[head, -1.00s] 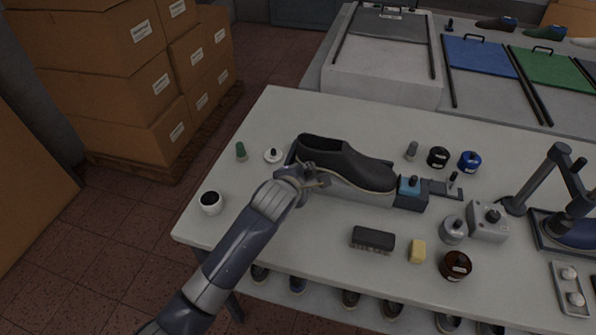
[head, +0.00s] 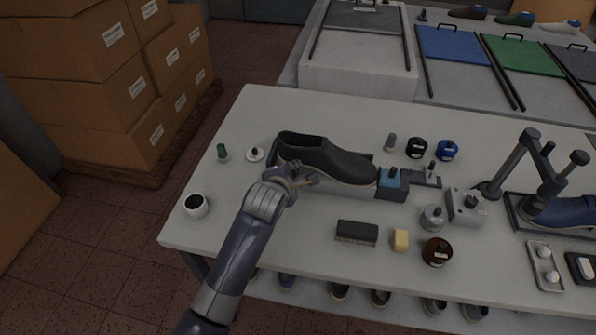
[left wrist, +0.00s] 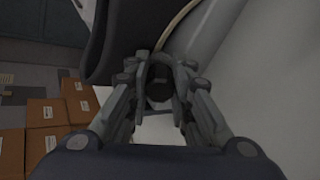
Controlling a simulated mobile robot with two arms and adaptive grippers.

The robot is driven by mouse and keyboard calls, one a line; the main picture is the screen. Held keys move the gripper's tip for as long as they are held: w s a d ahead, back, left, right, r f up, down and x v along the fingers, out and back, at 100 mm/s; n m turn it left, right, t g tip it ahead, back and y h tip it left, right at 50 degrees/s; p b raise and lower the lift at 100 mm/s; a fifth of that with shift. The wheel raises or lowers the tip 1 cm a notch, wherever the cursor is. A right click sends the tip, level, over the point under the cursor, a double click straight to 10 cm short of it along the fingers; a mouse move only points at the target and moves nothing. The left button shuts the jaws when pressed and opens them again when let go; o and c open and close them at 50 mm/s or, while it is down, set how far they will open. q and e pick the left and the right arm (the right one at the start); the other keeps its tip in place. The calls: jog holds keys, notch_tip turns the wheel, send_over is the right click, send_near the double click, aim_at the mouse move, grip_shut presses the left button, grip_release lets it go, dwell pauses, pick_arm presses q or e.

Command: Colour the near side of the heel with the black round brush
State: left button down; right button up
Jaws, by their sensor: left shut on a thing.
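A dark shoe (head: 330,158) lies on its side-on stand on the table, heel to the left, toe to the right at a blue-topped block (head: 393,178). My left gripper (head: 287,172) is at the near side of the heel and covers part of it. In the left wrist view the gripper (left wrist: 160,82) is shut on a dark round thing (left wrist: 158,88), seemingly the black round brush. The shoe (left wrist: 110,45) and its tan edge fill the upper left there. The brush tip is hidden, so I cannot tell whether it touches the heel. My right gripper is out of view.
A black jar (head: 417,147) and a blue jar (head: 446,150) stand behind the toe. A white cup (head: 196,205) stands left. The table's near left is mostly clear.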

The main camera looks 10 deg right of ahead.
pick_arm(q)
jog(key=shift+w+a+p, duration=0.25)
jog(key=shift+a+p, duration=0.05)
jog(key=shift+a, duration=0.4)
jog(key=shift+w+a+p, duration=0.3)
jog(key=shift+a+p, duration=0.05)
jog(key=shift+a, duration=0.4)
jog(key=shift+w+a+p, duration=0.25)
jog(key=shift+a+p, duration=0.05)
jog(key=shift+a, duration=0.4)
jog(key=shift+a, duration=0.2)
jog(key=shift+s+a+p, duration=0.3)
jog(key=shift+s+p, duration=0.4)
jog(key=shift+s, duration=0.25)
jog(key=shift+s+a+p, duration=0.35)
jog(key=shift+s+p, duration=0.4)
jog(key=shift+s, duration=0.15)
jog(key=shift+s+a+p, duration=0.3)
jog(key=shift+s+p, duration=0.4)
jog(key=shift+s, duration=0.25)
jog(key=shift+s, duration=0.1)
